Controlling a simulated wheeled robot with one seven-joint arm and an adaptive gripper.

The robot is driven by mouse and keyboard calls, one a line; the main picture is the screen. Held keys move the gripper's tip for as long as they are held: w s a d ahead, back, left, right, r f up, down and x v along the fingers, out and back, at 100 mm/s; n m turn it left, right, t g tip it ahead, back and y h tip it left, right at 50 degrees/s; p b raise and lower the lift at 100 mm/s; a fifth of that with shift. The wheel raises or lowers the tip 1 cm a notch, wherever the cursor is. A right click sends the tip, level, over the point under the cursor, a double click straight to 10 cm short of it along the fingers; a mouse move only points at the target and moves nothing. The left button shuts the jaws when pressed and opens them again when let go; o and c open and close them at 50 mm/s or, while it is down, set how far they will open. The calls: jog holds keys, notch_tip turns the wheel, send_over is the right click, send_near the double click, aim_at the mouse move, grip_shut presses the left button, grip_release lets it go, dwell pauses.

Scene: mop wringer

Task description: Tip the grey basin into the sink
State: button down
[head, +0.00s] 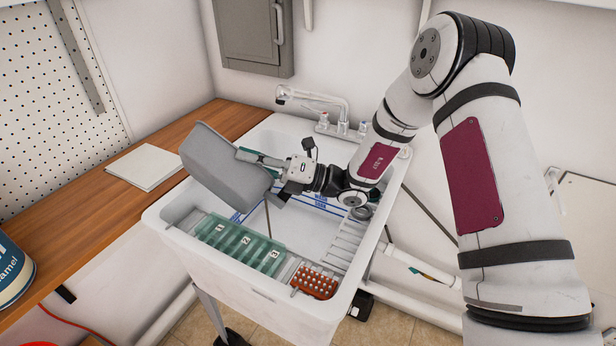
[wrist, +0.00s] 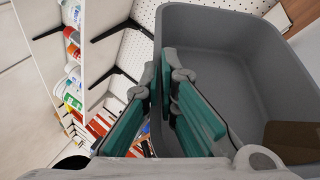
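The grey basin (head: 222,168) is tilted in the air above the left side of the white sink (head: 300,272). Its rim also shows in the wrist view (wrist: 228,16), with a flat brown patch (wrist: 292,138) in its lower right, which looks like dirty water. My gripper (head: 256,158) is shut on the basin's rim; in the wrist view one teal finger is inside the wall and one outside. A thin brown line (head: 268,216) runs from below the basin down into the sink; it looks like a stream. Part of the sink floor is hidden behind the basin.
A green numbered rack (head: 240,244) and a red bristled block (head: 315,282) sit along the sink's front. The faucet (head: 318,103) stands at the back. A wooden counter (head: 98,218) with a pale flat board (head: 145,167) lies left. A grey wall cabinet (head: 250,35) hangs behind.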

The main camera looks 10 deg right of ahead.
jog(key=shift+w+d+r+m+t, duration=0.4)
jog(key=shift+w+d+r+m, duration=0.25)
jog(key=shift+w+m, duration=0.1)
jog(key=shift+w+d+r+y, duration=0.15)
jog(key=shift+w+r+y, duration=0.05)
jog(key=shift+y, duration=0.1)
jog(key=shift+w+d+r+m+t, duration=0.4)
jog(key=shift+w+r+m+t, duration=0.1)
jog(key=shift+m, duration=0.35)
jog(key=shift+a, duration=0.1)
